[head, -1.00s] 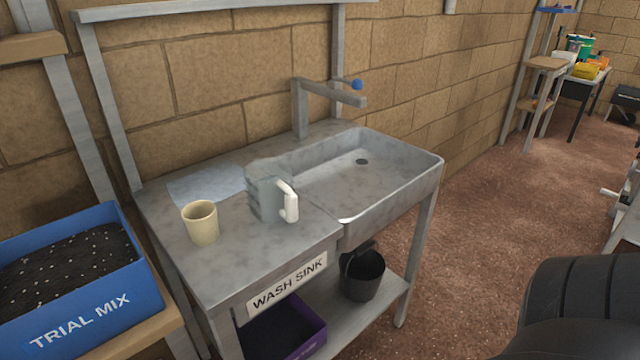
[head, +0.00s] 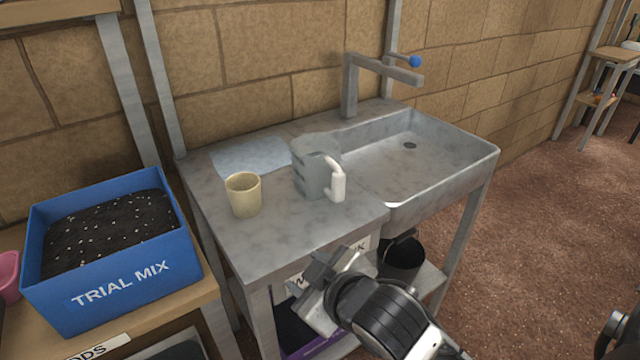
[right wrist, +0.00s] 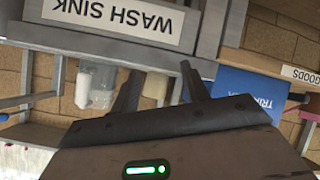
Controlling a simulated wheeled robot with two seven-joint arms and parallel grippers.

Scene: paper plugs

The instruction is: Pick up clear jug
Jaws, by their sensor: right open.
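The clear jug (head: 312,175), a grey see-through vessel with a white handle (head: 337,186) on its right, stands upright on the wash sink's counter, left of the basin. It also shows upside down in the right wrist view (right wrist: 98,80), left of my fingers. My right gripper (head: 318,284) is open and empty, in front of the counter's front edge, nearer than the jug and apart from it. Both its dark fingers show in the right wrist view (right wrist: 160,72). My left gripper is not in view.
A beige cup (head: 243,196) stands left of the jug. A pale blue sheet (head: 250,155) lies behind them. The basin (head: 440,160) with its tap (head: 385,70) is to the right. A blue TRIAL MIX crate (head: 120,280) stands on a bench at left. A dark bucket (head: 401,262) sits below.

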